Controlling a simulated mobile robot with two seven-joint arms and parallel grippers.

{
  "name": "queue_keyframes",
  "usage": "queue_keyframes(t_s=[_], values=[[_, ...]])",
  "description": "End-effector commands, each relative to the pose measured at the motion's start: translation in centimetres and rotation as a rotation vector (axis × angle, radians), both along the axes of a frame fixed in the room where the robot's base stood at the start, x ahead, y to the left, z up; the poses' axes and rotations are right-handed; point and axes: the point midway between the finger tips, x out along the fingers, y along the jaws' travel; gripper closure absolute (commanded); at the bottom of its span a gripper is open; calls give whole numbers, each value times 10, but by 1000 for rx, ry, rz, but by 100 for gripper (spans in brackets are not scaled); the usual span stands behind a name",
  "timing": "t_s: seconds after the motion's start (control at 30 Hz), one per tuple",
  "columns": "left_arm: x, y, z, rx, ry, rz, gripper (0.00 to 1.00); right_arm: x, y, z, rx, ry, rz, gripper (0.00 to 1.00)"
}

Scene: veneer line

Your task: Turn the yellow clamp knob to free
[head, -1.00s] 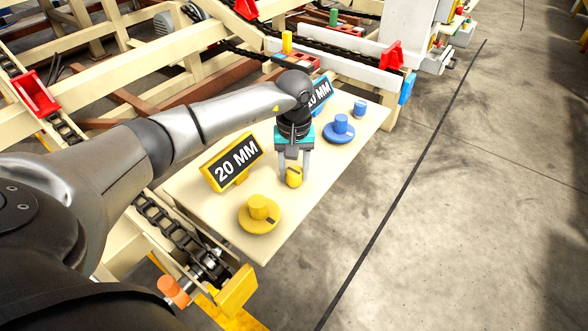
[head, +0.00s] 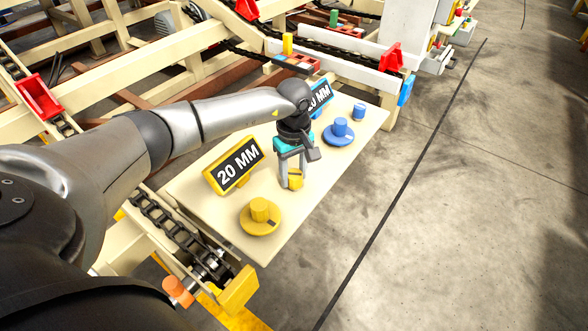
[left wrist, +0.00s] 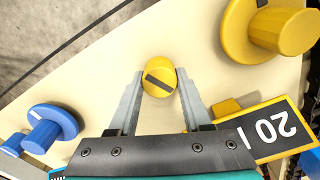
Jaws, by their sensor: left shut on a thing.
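The small yellow clamp knob (head: 296,180) stands on the cream panel (head: 225,160), on the side nearer the open floor. My left gripper (head: 291,183) points down at it with one finger on each side, shut on the knob. In the left wrist view the knob (left wrist: 158,66) sits between the fingertips (left wrist: 159,78). A dark bar runs slantwise across its top, down to the right. I see no label for its positions. My right gripper is not in view.
A large yellow dial (head: 260,215) and a yellow-framed "20 MM" display (head: 234,166) stand close by. A blue dial (head: 339,133), a small blue knob (head: 359,111) and a blue-framed display (head: 320,95) are farther back. Bare floor lies to the right.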

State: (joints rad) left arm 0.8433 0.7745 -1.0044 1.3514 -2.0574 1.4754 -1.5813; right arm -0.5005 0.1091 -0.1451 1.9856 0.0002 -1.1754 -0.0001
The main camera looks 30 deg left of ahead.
Motion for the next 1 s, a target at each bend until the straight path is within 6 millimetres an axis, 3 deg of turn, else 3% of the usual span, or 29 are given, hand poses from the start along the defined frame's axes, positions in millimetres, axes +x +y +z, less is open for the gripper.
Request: queue_keyframes(t_s=[0.57, 1.0], values=[[-1, 1, 3, 2, -1, 549, 100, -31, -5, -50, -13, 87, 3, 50], [-3, 1, 2, 1, 0, 910, 100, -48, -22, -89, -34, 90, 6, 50]])
